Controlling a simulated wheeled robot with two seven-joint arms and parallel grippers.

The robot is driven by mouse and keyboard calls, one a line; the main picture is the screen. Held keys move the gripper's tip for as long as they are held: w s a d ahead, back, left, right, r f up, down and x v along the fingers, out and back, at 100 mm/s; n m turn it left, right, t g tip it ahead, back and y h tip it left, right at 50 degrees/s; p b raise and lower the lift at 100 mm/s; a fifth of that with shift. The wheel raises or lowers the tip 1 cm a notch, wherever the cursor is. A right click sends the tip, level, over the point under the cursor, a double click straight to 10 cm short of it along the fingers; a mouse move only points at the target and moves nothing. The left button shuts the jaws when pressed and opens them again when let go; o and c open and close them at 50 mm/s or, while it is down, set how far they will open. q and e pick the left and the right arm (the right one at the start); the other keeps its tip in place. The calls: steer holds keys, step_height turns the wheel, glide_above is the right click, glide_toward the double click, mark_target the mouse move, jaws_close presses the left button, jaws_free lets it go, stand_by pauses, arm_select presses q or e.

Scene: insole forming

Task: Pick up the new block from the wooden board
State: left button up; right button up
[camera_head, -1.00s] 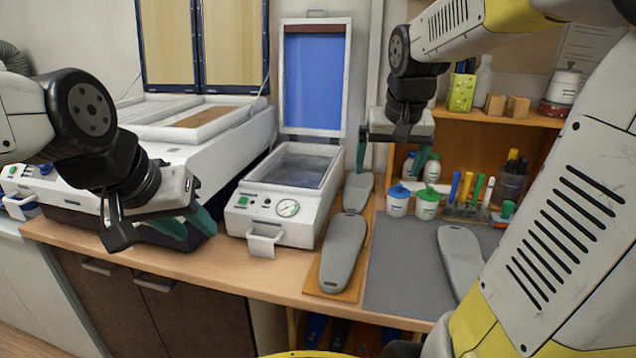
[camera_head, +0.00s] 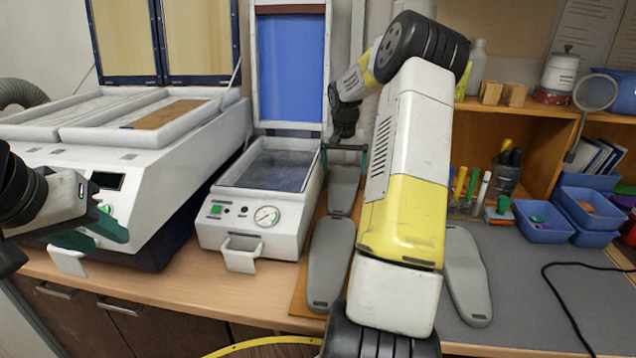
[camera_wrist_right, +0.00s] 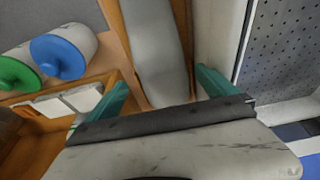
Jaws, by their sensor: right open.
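A wooden board (camera_head: 303,293) lies on the bench, right of the small press. Two grey sole-shaped blocks lie on it, a far one (camera_head: 343,190) and a near one (camera_head: 328,262); my right arm partly covers the board. My right gripper (camera_head: 344,149) is open and empty at the far end of the far block. In the right wrist view a grey block (camera_wrist_right: 155,50) on the board (camera_wrist_right: 128,20) lies between the spread teal fingers of this gripper (camera_wrist_right: 161,94). My left gripper (camera_head: 92,236) is at the left edge, teal fingers apart, holding nothing.
The small press (camera_head: 250,210) stands open close left of the board; its side is near my right gripper. A third grey block (camera_head: 465,275) lies on the grey mat (camera_head: 540,300). Blue bins (camera_head: 545,222) and a shelf stand right. A blue-lidded jar (camera_wrist_right: 62,55) is near the board.

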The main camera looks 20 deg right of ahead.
mark_target(343, 184)
steer(key=x, duration=0.7)
steer(key=shift+s+a+f, duration=0.1)
steer(key=shift+f, duration=0.15)
steer(key=shift+c, duration=0.5)
steer(key=shift+r, duration=0.1)
steer(key=c, duration=1.5)
